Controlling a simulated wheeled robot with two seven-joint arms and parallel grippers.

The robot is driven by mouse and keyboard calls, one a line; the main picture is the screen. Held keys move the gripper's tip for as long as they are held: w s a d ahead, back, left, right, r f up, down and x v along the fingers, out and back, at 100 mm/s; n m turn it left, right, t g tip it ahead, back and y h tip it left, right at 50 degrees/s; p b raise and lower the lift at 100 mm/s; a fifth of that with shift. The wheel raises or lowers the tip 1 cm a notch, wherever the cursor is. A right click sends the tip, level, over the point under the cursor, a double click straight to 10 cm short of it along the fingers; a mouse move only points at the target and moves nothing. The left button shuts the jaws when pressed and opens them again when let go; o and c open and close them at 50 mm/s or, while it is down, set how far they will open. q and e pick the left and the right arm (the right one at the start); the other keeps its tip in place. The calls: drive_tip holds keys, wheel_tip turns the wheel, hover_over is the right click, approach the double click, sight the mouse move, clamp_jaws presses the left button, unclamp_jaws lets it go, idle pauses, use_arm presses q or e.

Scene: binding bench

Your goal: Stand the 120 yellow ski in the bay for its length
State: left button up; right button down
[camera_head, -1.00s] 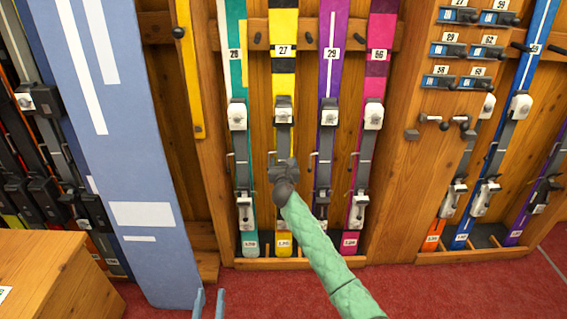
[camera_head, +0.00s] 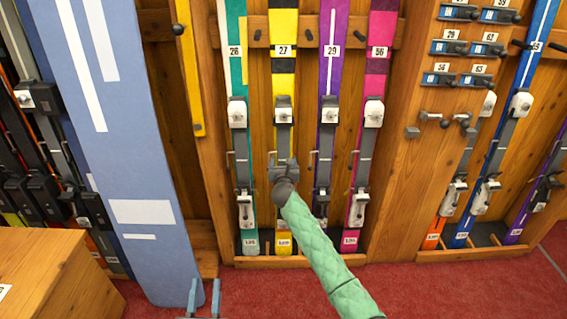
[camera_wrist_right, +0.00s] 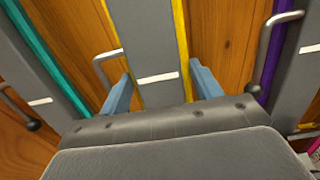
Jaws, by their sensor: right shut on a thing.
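The yellow ski (camera_head: 283,78) with black bands stands upright in the rack bay between a teal ski and a purple ski. It bears a 27 tag near the top and a small label at its foot. My right gripper (camera_head: 284,165) is at its middle, below the toe binding, and hides part of it.
The teal ski (camera_head: 236,70), purple ski (camera_head: 331,85) and magenta ski (camera_head: 377,75) stand beside it above a wooden bottom rail (camera_head: 300,262). A large blue panel (camera_head: 110,150) stands at left, near a wooden box (camera_head: 60,275). Red carpet in front is clear.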

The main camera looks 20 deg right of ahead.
drive_tip(key=shift+r, duration=0.15)
drive_tip(key=shift+c, duration=1.4)
unclamp_jaws()
drive_tip(key=shift+o, duration=0.8)
drive_tip(key=shift+f, duration=0.25)
drive_tip(key=shift+r, duration=0.1)
use_arm(q)
drive_tip(key=shift+w+d+f+g, duration=0.1)
drive_tip(key=shift+f+g, duration=0.5)
drive_tip(key=shift+f, duration=0.9)
use_arm(e)
drive_tip(key=shift+s, duration=0.25)
